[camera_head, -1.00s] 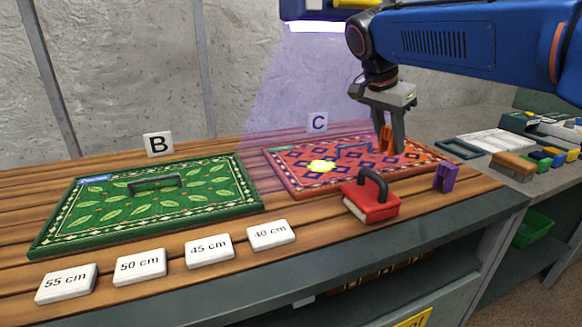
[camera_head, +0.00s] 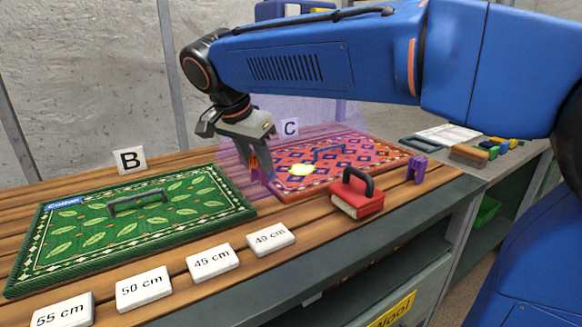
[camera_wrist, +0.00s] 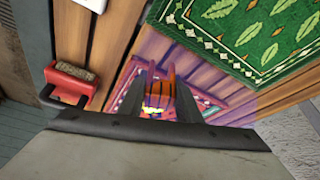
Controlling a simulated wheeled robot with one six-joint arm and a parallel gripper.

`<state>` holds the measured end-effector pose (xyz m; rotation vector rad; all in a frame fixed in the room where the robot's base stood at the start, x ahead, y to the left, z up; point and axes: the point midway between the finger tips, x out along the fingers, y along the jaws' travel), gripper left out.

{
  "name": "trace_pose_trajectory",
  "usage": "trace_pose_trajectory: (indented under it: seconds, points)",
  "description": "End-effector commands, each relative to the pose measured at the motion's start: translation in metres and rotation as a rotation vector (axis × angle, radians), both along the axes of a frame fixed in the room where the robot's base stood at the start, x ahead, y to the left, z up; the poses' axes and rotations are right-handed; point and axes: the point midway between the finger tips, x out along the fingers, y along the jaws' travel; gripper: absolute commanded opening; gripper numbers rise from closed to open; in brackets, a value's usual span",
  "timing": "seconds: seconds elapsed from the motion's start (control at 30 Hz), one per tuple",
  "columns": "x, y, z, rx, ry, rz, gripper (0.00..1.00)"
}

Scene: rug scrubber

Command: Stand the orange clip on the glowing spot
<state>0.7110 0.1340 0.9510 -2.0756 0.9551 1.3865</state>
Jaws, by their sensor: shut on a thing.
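My gripper (camera_head: 256,175) is shut on the orange clip (camera_head: 253,162), which is largely hidden between the fingers. In the head view they are at the left end of the red patterned rug (camera_head: 372,153), left of the glowing yellow spot (camera_head: 303,169). In the wrist view the orange clip (camera_wrist: 160,92) shows between the fingers, with part of the yellow glow (camera_wrist: 150,111) just beyond its lower end. I cannot tell how high the clip is above the surface.
A red scrubber block with a dark handle (camera_head: 357,201) stands in front of the rug, and a purple clip (camera_head: 417,167) is at its right. A green rug with a handle (camera_head: 90,228) lies left. White size tags (camera_head: 213,261) line the front edge. Card C (camera_head: 289,128) stands behind.

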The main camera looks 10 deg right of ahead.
Motion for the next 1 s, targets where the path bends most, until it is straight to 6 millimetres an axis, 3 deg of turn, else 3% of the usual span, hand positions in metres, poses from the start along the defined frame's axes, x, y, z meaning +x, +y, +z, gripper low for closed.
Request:
trace_pose_trajectory:
  seconds: [0.8,1.0]
  points:
    - [0.098,-0.116,0.000,-0.001,0.001,-0.006,0.10]
    - [0.112,-0.132,0.000,0.000,0.000,-0.002,0.10]
